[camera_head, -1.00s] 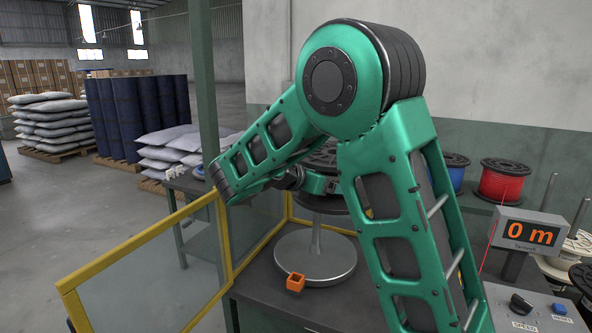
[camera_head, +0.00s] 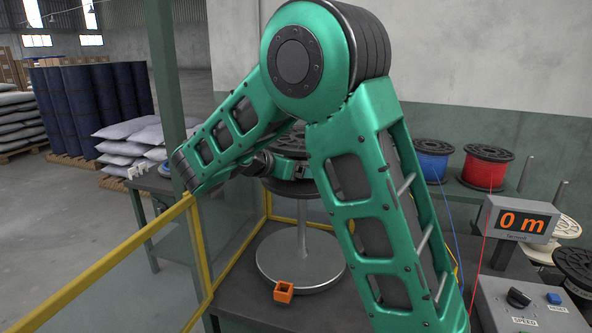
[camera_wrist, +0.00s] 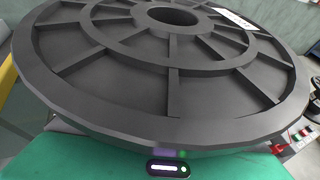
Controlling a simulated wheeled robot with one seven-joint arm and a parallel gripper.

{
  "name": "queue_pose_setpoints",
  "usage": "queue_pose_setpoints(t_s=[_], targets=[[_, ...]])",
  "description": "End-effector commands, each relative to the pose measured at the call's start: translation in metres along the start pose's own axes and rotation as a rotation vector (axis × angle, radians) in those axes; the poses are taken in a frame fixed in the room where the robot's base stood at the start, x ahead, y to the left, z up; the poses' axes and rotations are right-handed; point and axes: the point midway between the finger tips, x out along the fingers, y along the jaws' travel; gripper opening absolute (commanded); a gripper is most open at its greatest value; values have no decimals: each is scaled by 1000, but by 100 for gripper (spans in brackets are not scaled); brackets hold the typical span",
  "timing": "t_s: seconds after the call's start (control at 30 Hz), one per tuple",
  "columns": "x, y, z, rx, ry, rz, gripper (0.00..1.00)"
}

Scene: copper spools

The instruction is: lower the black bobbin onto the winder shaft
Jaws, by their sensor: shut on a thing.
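The black bobbin (camera_head: 291,146) is in the middle of the head view, partly hidden behind my arm. In the wrist view its ribbed top flange (camera_wrist: 130,82) fills most of the picture, with a round centre hole and a white label. My gripper (camera_head: 290,171) is shut on the bobbin and holds it about level. Below it stands the grey winder shaft (camera_head: 302,225) on a round base plate (camera_head: 278,262). The bobbin shows above the shaft's lower stem. The shaft's tip is hidden, so I cannot tell whether it is inside the hole.
An orange square block (camera_head: 284,291) sits at the front of the base plate. A yellow-framed guard (camera_head: 200,245) stands left.

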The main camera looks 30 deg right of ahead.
Motion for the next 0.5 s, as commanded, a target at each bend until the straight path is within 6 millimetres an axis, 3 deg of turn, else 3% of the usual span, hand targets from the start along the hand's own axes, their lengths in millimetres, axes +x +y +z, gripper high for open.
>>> queue_pose_setpoints(t_s=[0.27,0.5], targets=[[-2,2,-4,-1,-2,5,30],[4,2,-20,-2,-3,5,30]])
